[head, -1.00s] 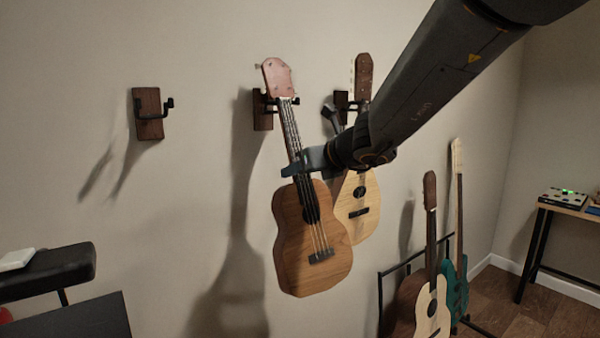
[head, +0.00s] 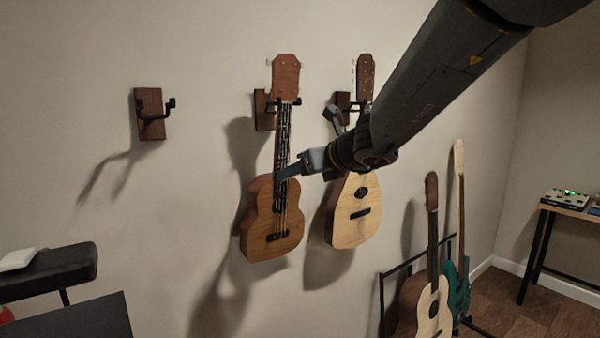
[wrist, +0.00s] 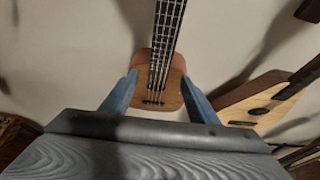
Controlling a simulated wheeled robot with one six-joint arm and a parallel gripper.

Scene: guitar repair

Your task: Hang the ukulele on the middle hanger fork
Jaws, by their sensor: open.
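The ukulele (head: 270,222), brown with a reddish headstock (head: 286,75), hangs upright at the middle hanger fork (head: 266,108). Its neck passes at the fork and its headstock sits above the prongs; its body is down against the wall side. My gripper (head: 286,172) is at the right of the ukulele's neck, just above the body. In the wrist view the two blue fingers (wrist: 160,95) are spread apart, with the ukulele's body (wrist: 160,88) and strings showing between them, beyond the tips. The exact contact at the prongs is too small to tell.
An empty hanger fork (head: 150,113) is on the wall at left. A pale teardrop-shaped instrument (head: 355,215) hangs on the right hanger, close behind my arm. A floor stand with guitars (head: 430,300) is at lower right. A black padded seat (head: 50,272) is at lower left.

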